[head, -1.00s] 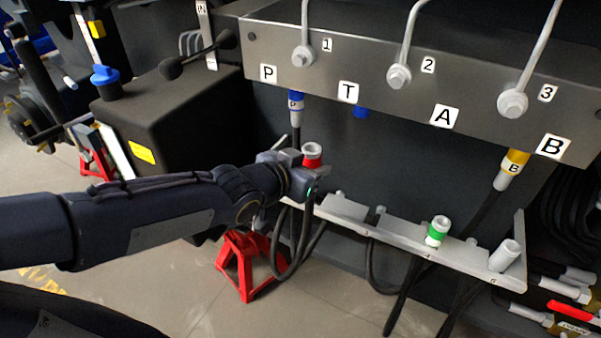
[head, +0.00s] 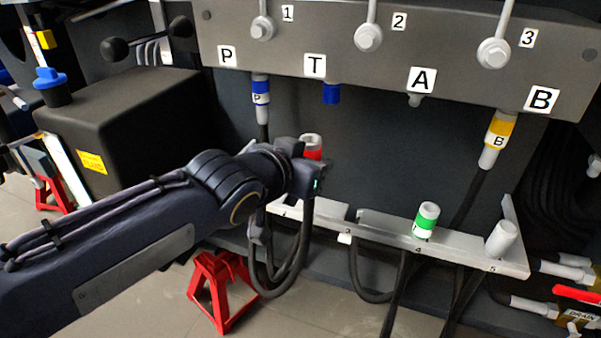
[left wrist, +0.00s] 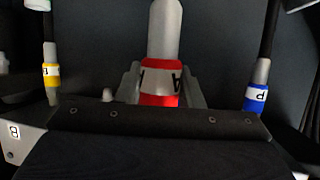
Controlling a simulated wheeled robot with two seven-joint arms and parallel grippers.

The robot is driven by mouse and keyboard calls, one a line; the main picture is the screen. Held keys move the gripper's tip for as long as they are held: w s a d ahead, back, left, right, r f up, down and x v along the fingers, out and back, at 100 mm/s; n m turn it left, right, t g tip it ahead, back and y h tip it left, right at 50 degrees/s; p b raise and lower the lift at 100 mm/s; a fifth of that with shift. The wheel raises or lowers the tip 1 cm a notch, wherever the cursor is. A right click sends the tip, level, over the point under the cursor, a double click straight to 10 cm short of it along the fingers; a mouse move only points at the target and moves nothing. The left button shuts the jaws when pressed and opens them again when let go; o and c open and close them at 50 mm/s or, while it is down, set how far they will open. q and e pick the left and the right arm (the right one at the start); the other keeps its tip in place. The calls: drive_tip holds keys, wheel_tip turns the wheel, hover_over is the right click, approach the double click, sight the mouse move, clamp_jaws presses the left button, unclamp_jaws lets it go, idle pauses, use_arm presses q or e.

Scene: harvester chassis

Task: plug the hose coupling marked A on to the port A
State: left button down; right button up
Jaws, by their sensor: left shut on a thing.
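My left gripper (head: 310,168) is shut on a hose coupling (head: 313,153) with a red band and a pale grey end. In the left wrist view this coupling (left wrist: 161,82) stands between the fingers, with a dark mark on its white band that looks like an A. Its hose hangs below my gripper. Port A (head: 415,100) is a small bare grey stub under the panel's A label, up and to the right of the gripper. The coupling is well apart from it. My right gripper is not in view.
A blue-banded coupling (head: 261,95) sits on port P, a yellow-banded one (head: 497,136) on port B. Port T carries a blue cap (head: 331,94). Below, a grey rack (head: 385,228) holds a green-banded coupling (head: 426,221) and a plain grey piece (head: 502,238).

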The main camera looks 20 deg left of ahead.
use_arm(q)
drive_tip(key=s+d+b, duration=0.1)
drive_tip(key=d+b, duration=0.4)
drive_tip(key=d, duration=0.9)
drive_tip(key=shift+d+b, duration=0.35)
drive_tip(key=shift+s, duration=0.1)
wheel_tip(320, 180, down, 2)
drive_tip(key=shift+f+b, duration=0.15)
drive_tip(key=shift+b, duration=0.95)
